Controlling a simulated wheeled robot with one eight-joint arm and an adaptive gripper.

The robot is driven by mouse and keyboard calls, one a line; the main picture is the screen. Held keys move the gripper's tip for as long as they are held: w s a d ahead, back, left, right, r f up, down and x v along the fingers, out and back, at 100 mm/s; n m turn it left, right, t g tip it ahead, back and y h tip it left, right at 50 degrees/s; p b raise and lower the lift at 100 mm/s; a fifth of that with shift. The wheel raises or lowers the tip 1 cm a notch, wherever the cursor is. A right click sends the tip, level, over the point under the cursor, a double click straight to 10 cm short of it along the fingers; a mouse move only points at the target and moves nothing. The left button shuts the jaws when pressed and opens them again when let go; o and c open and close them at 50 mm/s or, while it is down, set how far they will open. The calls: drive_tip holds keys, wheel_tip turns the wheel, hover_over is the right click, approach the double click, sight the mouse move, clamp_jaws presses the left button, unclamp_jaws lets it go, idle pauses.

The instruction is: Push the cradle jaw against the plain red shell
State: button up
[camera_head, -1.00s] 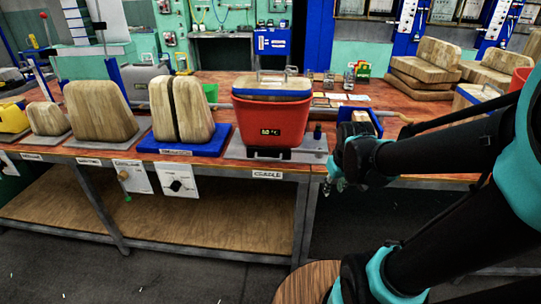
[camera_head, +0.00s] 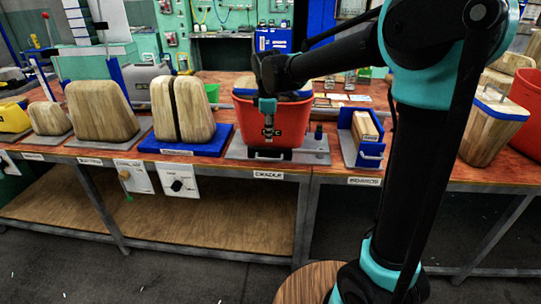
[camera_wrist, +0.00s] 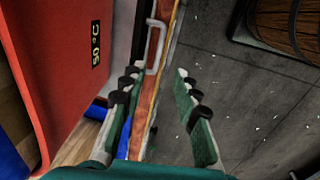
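A red shell (camera_head: 300,128) with a blue rim stands in the grey cradle (camera_head: 315,150) on the bench, above the CRADLE label. Its front carries a dark readout, "50 °C" on the red shell in the wrist view (camera_wrist: 60,60). Another red shell (camera_head: 517,125) stands at the far right, partly cut off. A pale bar handle (camera_wrist: 155,45) shows in the wrist view, ahead of my fingers; I take it as the cradle jaw's. My gripper (camera_head: 268,140) points down in front of the cradled shell. Its fingers (camera_wrist: 157,72) are apart and empty. Whether they touch the jaw cannot be told.
Wooden blocks (camera_head: 100,110) stand left of the cradle, one pair on a blue base (camera_head: 170,142). A blue box (camera_head: 370,155) with wooden pieces is right of the cradle. A wood-topped shell (camera_head: 485,125) stands further right.

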sight(271, 160)
drive_tip(key=f, duration=0.4)
drive_tip(key=w+f, duration=0.1)
drive_tip(key=f, duration=0.2)
drive_tip(key=w+f, duration=0.1)
drive_tip(key=f, duration=0.3)
drive_tip(key=shift+w+f, duration=0.2)
drive_tip(key=shift+f, duration=0.1)
drive_tip(key=shift+c, duration=0.5)
clamp_jaws()
